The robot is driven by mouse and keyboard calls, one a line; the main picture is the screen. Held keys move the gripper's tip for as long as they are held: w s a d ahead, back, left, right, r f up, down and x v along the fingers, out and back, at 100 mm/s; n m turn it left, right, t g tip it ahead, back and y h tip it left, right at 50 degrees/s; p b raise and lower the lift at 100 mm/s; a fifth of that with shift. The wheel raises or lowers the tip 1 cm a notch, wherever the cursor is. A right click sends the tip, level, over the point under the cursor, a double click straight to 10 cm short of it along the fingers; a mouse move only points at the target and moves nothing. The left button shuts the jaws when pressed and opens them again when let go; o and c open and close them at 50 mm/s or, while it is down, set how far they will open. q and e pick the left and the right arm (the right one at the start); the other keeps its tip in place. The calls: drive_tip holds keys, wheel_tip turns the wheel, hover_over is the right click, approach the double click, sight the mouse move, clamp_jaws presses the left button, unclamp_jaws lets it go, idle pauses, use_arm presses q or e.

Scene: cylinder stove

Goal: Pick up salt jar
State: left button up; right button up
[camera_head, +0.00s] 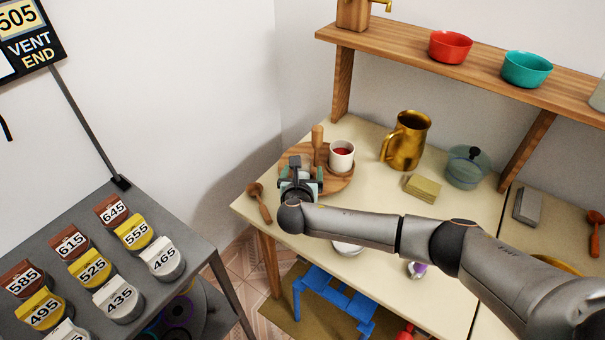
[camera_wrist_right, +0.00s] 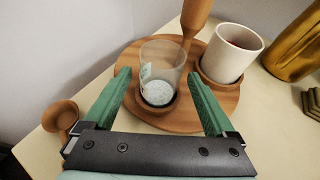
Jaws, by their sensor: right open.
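The salt jar (camera_wrist_right: 160,82) looks like a clear glass jar with pale, speckled contents low inside. It stands upright in a ring-like holder on the round wooden tray (camera_wrist_right: 205,122). My right gripper (camera_wrist_right: 159,74) is open, with its green fingers pointing at the jar, one to each side in the wrist view. I cannot tell how far the fingertips are from the glass. In the head view my right gripper (camera_head: 301,174) covers most of the jar, at the left of the tray (camera_head: 338,182). My left gripper is not in view.
A white cup (camera_head: 341,157) with red contents and an upright wooden handle (camera_head: 317,143) stand close on the tray. A wooden spoon (camera_head: 260,203) lies left of it. A brass pitcher (camera_head: 406,141) and a glass pot (camera_head: 466,167) stand to the right.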

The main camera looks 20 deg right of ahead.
sight(303, 157)
drive_tip(key=shift+w+d+f, duration=0.1)
drive_tip(key=shift+w+f, duration=0.1)
drive_tip(key=shift+w, duration=0.15)
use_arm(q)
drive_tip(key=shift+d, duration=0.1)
use_arm(e)
drive_tip(key=c, duration=1.4)
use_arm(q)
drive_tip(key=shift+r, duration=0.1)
use_arm(e)
drive_tip(key=shift+r, duration=0.1)
